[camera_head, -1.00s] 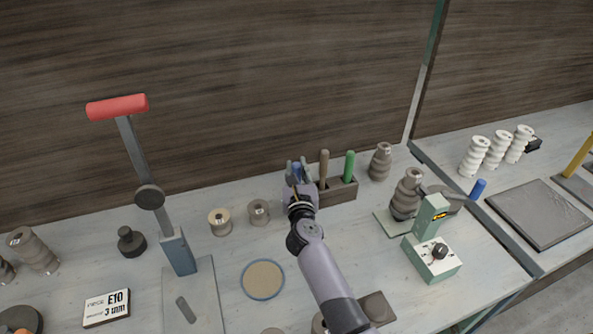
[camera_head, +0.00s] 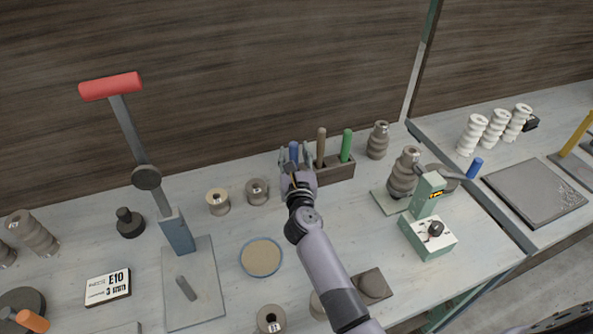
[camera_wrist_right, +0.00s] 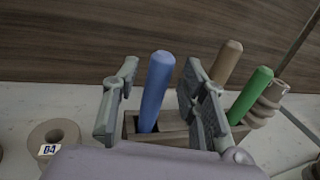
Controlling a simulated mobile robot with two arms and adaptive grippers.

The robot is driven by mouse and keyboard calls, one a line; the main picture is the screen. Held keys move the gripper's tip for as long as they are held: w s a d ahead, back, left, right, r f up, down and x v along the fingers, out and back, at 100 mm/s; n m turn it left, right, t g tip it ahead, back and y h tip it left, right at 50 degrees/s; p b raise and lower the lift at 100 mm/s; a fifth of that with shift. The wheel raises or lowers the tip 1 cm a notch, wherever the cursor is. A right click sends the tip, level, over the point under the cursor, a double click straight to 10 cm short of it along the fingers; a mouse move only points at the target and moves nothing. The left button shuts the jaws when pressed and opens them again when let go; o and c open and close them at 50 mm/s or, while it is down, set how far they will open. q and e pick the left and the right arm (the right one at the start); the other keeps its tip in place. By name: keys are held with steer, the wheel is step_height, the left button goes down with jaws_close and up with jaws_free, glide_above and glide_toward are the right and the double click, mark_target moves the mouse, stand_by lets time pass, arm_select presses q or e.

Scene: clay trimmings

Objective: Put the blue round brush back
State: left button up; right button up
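The blue round brush (camera_head: 293,151) stands upright with its blue handle up in the left part of the wooden tool block (camera_head: 336,173). In the right wrist view, the blue handle (camera_wrist_right: 156,90) rises from the block (camera_wrist_right: 172,138). My right gripper (camera_head: 296,160) is open, with one finger on each side of the handle. In the right wrist view, gaps show between the handle and both fingers (camera_wrist_right: 158,104). The brush's lower end is hidden in the block. My left gripper is not in view.
A brown handle (camera_head: 321,146) and a green handle (camera_head: 346,145) stand right of the blue one in the block. Grey spools (camera_head: 257,191) stand to its left and a ribbed insulator (camera_head: 378,140) to its right. A round tan disc (camera_head: 261,257) lies in front.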

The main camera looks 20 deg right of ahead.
steer(key=v, duration=0.9)
steer(key=shift+s+b, duration=0.2)
steer(key=shift+b, duration=0.2)
